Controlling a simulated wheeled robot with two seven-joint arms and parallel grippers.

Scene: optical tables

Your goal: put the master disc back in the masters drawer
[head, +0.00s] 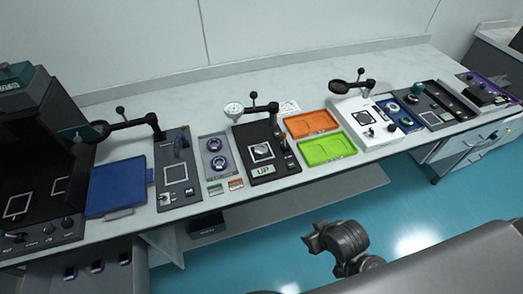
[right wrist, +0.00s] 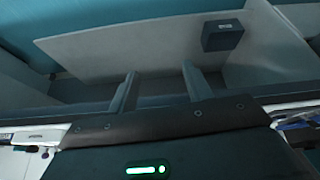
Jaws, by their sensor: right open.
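In the head view, two round discs with blue rims, an upper one (head: 215,145) and a lower one (head: 219,162), sit in a small grey tray (head: 207,155) on the bench. I cannot tell whether either is the master disc. At the lower left, a grey drawer-like surface (head: 85,284) below the bench holds several small dark items; no label is readable. My right gripper's two fingers show in the right wrist view (right wrist: 160,74), apart with nothing between them. A dark arm part of mine shows in front of the bench in the head view. My left gripper is out of view.
A blue tray (head: 116,187), an orange tray (head: 312,123), a green tray (head: 327,150) and several black instruments with swing arms line the bench. A dark box (right wrist: 222,36) is under the bench. Closed drawers (head: 476,150) stand at right. The blue floor ahead is clear.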

